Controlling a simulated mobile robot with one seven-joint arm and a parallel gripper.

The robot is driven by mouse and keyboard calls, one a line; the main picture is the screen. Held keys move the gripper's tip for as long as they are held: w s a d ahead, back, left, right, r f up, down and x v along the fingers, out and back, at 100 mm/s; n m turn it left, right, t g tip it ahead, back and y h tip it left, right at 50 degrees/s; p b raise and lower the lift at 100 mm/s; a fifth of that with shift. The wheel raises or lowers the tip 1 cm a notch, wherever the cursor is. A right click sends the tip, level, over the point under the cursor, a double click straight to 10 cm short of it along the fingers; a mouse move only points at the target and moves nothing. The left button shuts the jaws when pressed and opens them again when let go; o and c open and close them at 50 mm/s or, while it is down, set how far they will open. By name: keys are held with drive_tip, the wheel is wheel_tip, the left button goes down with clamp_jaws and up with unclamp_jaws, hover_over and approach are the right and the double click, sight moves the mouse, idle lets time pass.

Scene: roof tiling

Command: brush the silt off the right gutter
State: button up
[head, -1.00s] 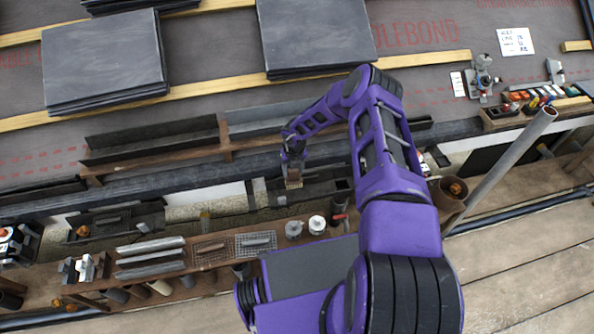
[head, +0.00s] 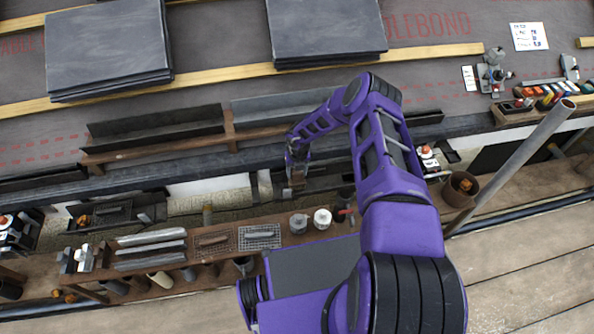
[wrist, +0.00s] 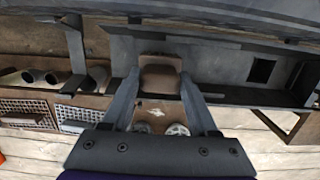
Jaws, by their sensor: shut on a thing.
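My gripper (wrist: 158,90) is shut on a brown brush (wrist: 160,78), which shows between the two fingers in the wrist view. In the head view the brush (head: 297,178) hangs below my wrist at the right gutter (head: 266,187), a dark trough along the eave. In the wrist view the gutter (wrist: 215,62) runs behind and to the right of the brush, with a dark square opening (wrist: 262,70) in its right part. The brush is over or in the trough; whether its bristles touch the bottom is hidden. I cannot make out the silt.
A wooden shelf (head: 100,255) below the gutter carries metal strips, wire-mesh pieces and two small pots (head: 322,218). A slanting grey pole (head: 515,165) and a brown bucket (head: 459,189) stand to the right. Slate stacks (head: 108,45) lie on the roof above.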

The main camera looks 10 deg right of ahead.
drive_tip(key=shift+f, duration=0.95)
idle(0.6)
drive_tip(key=shift+d+r, duration=0.1)
drive_tip(key=shift+d, duration=1.55)
drive_tip(key=shift+s+d+f, duration=0.1)
drive_tip(key=shift+d+f, duration=0.05)
drive_tip(key=shift+d, duration=1.7)
drive_tip(key=shift+d+f, duration=0.15)
drive_tip(key=shift+d, duration=1.65)
drive_tip(key=shift+d+r, duration=0.1)
drive_tip(key=shift+d, duration=1.2)
drive_tip(key=shift+a+r, duration=0.15)
drive_tip(key=shift+a, duration=0.7)
drive_tip(key=shift+a+r, duration=0.1)
drive_tip(key=shift+a, duration=0.75)
drive_tip(key=shift+a+f, duration=0.2)
drive_tip(key=shift+a, duration=1.5)
drive_tip(key=shift+a+f, duration=0.15)
drive_tip(key=shift+a, duration=1.5)
drive_tip(key=shift+a+r, duration=0.1)
drive_tip(key=shift+a, duration=1.55)
